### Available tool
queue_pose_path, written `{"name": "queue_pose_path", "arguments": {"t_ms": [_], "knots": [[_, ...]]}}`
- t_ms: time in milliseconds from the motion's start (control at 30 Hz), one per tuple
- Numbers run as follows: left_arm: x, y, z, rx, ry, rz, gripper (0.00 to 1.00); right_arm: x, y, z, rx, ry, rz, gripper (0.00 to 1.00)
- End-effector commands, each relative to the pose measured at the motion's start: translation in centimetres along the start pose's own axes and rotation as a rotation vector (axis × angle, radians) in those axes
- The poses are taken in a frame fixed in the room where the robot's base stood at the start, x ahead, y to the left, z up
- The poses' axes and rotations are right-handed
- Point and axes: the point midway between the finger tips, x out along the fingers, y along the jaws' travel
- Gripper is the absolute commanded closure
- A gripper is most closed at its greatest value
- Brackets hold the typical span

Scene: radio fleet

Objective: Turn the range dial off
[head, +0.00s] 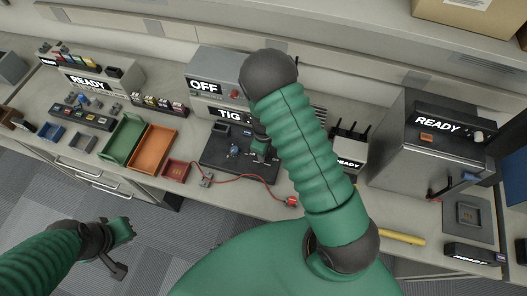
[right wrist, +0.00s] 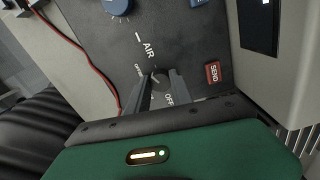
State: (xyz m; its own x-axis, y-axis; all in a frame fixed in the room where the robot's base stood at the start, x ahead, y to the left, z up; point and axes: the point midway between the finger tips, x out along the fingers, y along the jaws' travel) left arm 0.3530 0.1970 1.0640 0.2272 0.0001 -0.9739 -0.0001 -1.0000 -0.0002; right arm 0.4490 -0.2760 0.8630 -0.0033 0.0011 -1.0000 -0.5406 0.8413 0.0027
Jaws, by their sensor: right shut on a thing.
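A dark panel (head: 212,158) lies flat on the bench in the head view, with a blue dial (head: 234,151) on it. In the right wrist view the panel (right wrist: 185,35) carries white "AIR" and "OFF" marks and another blue dial at the top (right wrist: 120,7). My right gripper (right wrist: 158,82) is down at the panel, shut on a small dark knob (right wrist: 159,75) between its fingertips. The knob is mostly hidden by the fingers, and I cannot read its name. My left gripper (head: 122,245) hangs over the floor, away from the bench; its jaw gap is unclear.
A red SEND button (right wrist: 212,73) is right of the fingers. A red cable (head: 240,177) runs along the panel's front. Green (head: 107,151) and orange (head: 136,159) trays stand left. An OFF-labelled unit (head: 222,65) stands behind, a READY unit (head: 398,160) right.

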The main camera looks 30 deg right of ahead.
Motion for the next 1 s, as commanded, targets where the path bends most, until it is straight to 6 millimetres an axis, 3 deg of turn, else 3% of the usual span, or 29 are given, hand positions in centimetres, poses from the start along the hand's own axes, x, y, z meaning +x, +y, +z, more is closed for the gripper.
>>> {"name": "queue_pose_path", "arguments": {"t_ms": [1000], "knots": [[0.28, 0.00, 0.06, 0.000, 0.000, 0.000, 1.00, -0.21, -0.40, 0.24, -0.963, -0.002, -0.012, 1.00]]}}
